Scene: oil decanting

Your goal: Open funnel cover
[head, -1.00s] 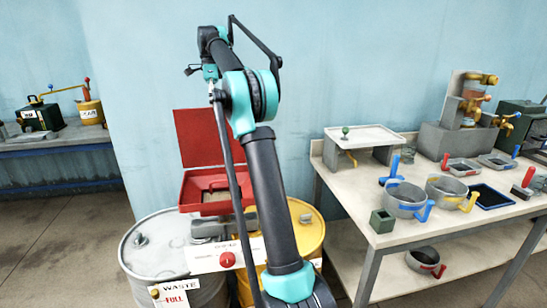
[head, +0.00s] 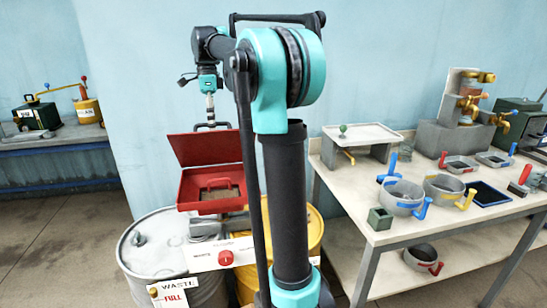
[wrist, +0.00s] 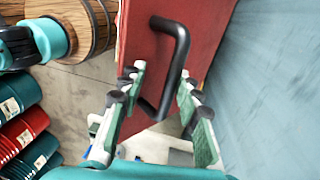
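The red funnel box (head: 185,190) stands on the drums. Its red cover (head: 205,148) is raised at the back, tilted off flat. A small red handle (head: 213,183) shows at the box. My gripper (head: 211,125) is at the cover's top edge, partly hidden behind it. In the wrist view the red cover (wrist: 140,35) fills the upper middle, with a black bar handle (wrist: 181,55) on it. My gripper (wrist: 162,72) is open, one finger on each side of the handle's lower part. I cannot tell whether a finger touches it.
A grey waste drum (head: 140,255) and a yellow drum (head: 315,235) stand under the box. A white table (head: 345,205) with pots and a raised stand (head: 360,134) is at the right. The blue wall (wrist: 270,80) is close behind the cover.

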